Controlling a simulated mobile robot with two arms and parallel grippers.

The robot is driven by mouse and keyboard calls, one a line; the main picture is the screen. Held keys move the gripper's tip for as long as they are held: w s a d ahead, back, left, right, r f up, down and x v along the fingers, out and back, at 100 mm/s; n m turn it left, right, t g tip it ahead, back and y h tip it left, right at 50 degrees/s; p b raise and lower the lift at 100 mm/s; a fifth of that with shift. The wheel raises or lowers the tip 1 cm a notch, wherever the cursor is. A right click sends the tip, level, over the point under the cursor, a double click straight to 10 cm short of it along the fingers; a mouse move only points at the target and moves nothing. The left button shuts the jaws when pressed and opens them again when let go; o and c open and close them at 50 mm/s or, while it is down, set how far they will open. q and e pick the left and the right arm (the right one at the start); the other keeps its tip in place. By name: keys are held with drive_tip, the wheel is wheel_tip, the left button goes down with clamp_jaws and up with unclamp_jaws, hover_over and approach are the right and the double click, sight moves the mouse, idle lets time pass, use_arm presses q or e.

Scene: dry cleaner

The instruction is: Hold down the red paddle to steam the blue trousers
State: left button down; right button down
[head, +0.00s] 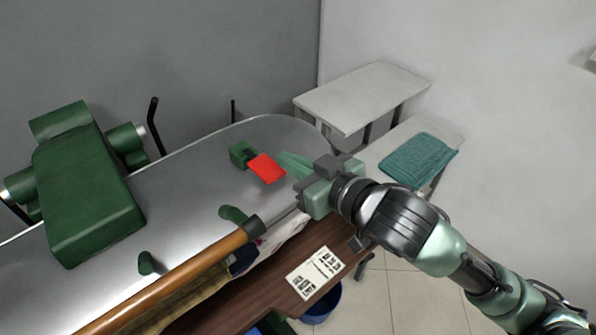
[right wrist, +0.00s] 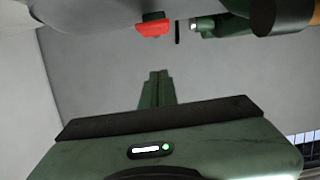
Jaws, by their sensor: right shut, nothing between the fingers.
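The red paddle (head: 266,169) sticks out from a small green box (head: 242,154) on the grey metal board. It also shows at the top of the right wrist view (right wrist: 153,29). My right gripper (head: 287,160) is shut and empty, its fingertips just right of the paddle in the head view. The right wrist view shows its closed fingers (right wrist: 156,80) with a gap in the picture between them and the paddle. I cannot make out the blue trousers for sure; a dark blue cloth (head: 243,261) shows partly behind the wooden rail. My left gripper is out of view.
A green machine body (head: 87,195) stands at the left of the grey board (head: 185,183). A wooden rail (head: 175,280) runs across the front. A brown counter (head: 262,300) holds a printed card (head: 315,272). A teal folded cloth (head: 418,160) lies on a pale table at right.

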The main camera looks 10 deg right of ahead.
sight(275, 178)
drive_tip(key=b+x, duration=0.2)
drive_tip(key=x, duration=0.4)
drive_tip(key=shift+w+a+f, duration=0.1)
drive_tip(key=shift+w+f, duration=0.05)
drive_tip(key=shift+f, duration=0.05)
wheel_tip(275, 178, down, 2)
drive_tip(key=b, duration=0.3)
drive_tip(key=shift+f, duration=0.15)
drive_tip(key=shift+f+b, duration=0.65)
drive_tip(key=shift+b, duration=0.1)
drive_tip(key=shift+s, duration=0.25)
drive_tip(key=shift+f, duration=0.15)
drive_tip(key=f+t+y+b, duration=0.1)
drive_tip(key=f+b, duration=0.1)
drive_tip(key=b, duration=0.2)
drive_tip(key=f+t+y+b, duration=0.1)
drive_tip(key=f+t+b, duration=0.1)
drive_tip(key=b, duration=0.3)
drive_tip(key=shift+s+d, duration=0.1)
drive_tip(key=shift+d, duration=0.1)
drive_tip(key=shift+r, duration=0.35)
idle(2.6)
